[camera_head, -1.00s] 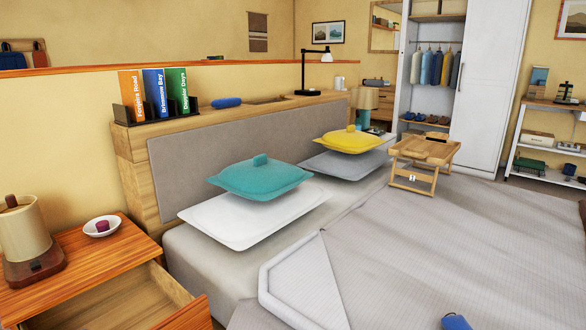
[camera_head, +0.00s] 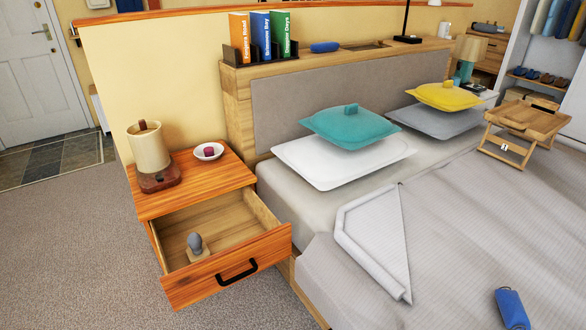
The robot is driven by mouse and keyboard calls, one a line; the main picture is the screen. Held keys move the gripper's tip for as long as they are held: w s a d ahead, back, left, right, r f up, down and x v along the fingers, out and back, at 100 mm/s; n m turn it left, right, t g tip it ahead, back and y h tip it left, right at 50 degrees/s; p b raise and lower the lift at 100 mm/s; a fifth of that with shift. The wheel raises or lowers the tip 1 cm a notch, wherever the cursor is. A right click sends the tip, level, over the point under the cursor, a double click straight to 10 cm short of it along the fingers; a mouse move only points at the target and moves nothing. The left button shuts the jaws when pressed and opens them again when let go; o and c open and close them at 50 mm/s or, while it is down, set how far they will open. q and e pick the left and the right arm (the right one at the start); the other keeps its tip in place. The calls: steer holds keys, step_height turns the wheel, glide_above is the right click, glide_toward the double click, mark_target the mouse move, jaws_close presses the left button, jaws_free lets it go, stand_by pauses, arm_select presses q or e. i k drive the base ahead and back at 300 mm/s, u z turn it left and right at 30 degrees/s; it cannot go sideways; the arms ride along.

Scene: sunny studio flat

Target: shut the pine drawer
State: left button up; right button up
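The pine drawer (camera_head: 228,268) is pulled out of the orange-brown wooden nightstand (camera_head: 196,193), left of the bed. Its front carries a black bar handle (camera_head: 237,273) and faces the lower right. Inside the open drawer, near its front left corner, stands a small grey, round-topped object on a light base (camera_head: 195,246). The rest of the drawer floor that shows is bare. Neither of my grippers is in the head view.
A cream and brown canister-like object (camera_head: 148,152) and a white bowl with a dark red item (camera_head: 208,151) stand on the nightstand. The bed (camera_head: 470,215) is close on the drawer's right. Carpet (camera_head: 75,250) is clear at left and in front.

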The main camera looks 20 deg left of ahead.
mark_target(243, 236)
steer(key=u, duration=1.05)
steer(key=k, duration=0.3)
steer(key=z, duration=0.7)
steer(key=i, duration=0.35)
steer(key=u, duration=1.85)
steer(key=i, duration=0.45)
steer(key=z, duration=0.15)
